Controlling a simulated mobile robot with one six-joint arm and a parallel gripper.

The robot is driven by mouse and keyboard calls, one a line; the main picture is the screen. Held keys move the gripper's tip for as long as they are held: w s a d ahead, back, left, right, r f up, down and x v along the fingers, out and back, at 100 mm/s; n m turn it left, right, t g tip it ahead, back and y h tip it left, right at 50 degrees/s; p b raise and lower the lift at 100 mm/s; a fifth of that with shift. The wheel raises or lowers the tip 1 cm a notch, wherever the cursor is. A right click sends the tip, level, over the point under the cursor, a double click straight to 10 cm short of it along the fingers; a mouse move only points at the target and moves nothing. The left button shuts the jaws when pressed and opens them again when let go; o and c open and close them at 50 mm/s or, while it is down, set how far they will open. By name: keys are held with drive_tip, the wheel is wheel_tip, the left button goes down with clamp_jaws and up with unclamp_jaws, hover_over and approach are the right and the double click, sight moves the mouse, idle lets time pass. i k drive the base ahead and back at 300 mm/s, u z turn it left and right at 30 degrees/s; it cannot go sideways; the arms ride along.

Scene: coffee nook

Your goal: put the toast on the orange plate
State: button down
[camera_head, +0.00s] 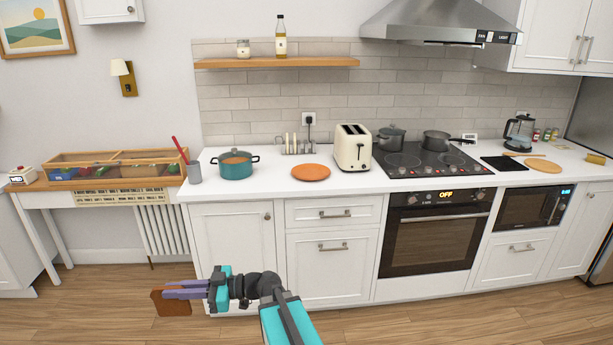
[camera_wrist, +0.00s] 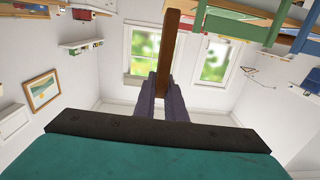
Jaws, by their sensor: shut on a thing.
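The toast (camera_head: 171,303) is a flat brown slice held in my gripper (camera_head: 183,291), low in front of the cabinets at the left and below the counter height. In the wrist view the toast (camera_wrist: 172,45) shows edge-on as a brown strip between the fingers (camera_wrist: 158,85), which are shut on it. The orange plate (camera_head: 311,172) lies flat on the white counter, between the teal pot and the toaster. It looks empty. My gripper is below and to the left of the plate, well apart from it.
A cream toaster (camera_head: 353,148) stands right of the plate. A teal pot (camera_head: 235,164) and a rack (camera_head: 297,146) stand left of and behind it. A wooden shelf (camera_head: 277,62) hangs above. The counter front edge lies between my gripper and the plate. The floor (camera_head: 110,290) is clear.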

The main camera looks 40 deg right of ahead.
sight(312, 175)
drive_tip(key=z, duration=0.05)
drive_tip(key=i, duration=1)
drive_tip(key=u, duration=0.05)
